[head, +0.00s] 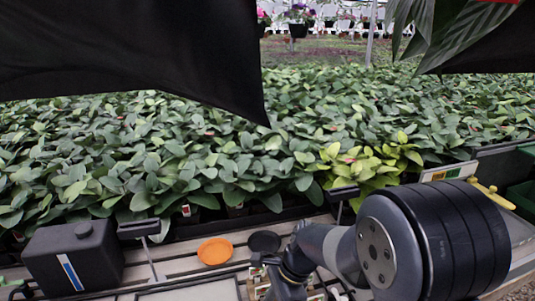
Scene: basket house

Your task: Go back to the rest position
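My arm (348,252) reaches in from the lower right of the head view, with its big dark joint nearest the camera. Its narrower far part bends down to the bottom edge. The fingers of my gripper do not show, so I cannot see whether it holds anything. An orange round dish (215,251) lies on the pale slatted bench (190,270), left of my arm. A black round piece (264,241) sits between the dish and my arm.
A black canister (75,257) with a blue-and-white stripe stands at lower left. Dense leafy plants (230,155) fill the area behind the bench. A yellow item (491,194) lies at the right. Dark cloth-like shapes (130,45) cover the upper left. Small pieces beside my arm are unclear.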

